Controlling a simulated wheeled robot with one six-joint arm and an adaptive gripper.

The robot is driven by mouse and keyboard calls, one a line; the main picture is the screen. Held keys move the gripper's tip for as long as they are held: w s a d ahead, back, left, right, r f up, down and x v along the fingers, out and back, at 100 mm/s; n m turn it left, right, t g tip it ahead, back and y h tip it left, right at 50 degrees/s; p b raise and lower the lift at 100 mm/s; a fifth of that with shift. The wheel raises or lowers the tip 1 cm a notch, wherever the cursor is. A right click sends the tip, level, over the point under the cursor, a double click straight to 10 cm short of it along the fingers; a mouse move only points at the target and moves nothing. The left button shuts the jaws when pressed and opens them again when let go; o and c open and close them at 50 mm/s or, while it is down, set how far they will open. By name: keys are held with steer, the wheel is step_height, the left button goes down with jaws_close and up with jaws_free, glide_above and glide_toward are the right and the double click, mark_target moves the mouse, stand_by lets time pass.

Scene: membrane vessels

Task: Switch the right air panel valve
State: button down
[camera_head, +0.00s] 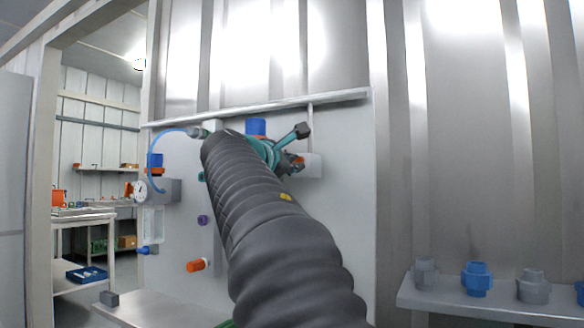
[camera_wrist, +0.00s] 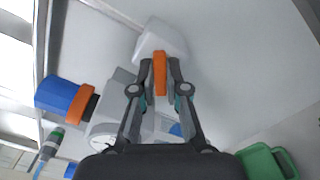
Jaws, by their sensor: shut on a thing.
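The air panel (camera_head: 345,220) is a pale wall board with fittings on it. In the wrist view, an orange valve handle (camera_wrist: 160,74) stands in front of a white block (camera_wrist: 160,38). My gripper (camera_wrist: 160,70) has its two fingertips closed on the sides of this handle. In the head view, my gripper (camera_head: 291,162) is at the right part of the panel, against the white block (camera_head: 312,166). My dark arm hides much of the panel's middle, and the handle is mostly covered there.
A blue cap (camera_head: 256,127) is just left of my gripper. A gauge (camera_head: 141,189), a purple knob (camera_head: 203,220) and an orange knob (camera_head: 197,265) are on the panel's left. A shelf (camera_head: 480,301) with several fittings is at right. A green object (camera_wrist: 266,163) is low right in the wrist view.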

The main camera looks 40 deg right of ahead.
steer(key=shift+f+m+b, duration=0.2)
steer(key=shift+m+b, duration=1)
steer(key=shift+m, duration=2.2)
steer(key=c, duration=1.2)
jaws_free()
steer(key=v, duration=1.2)
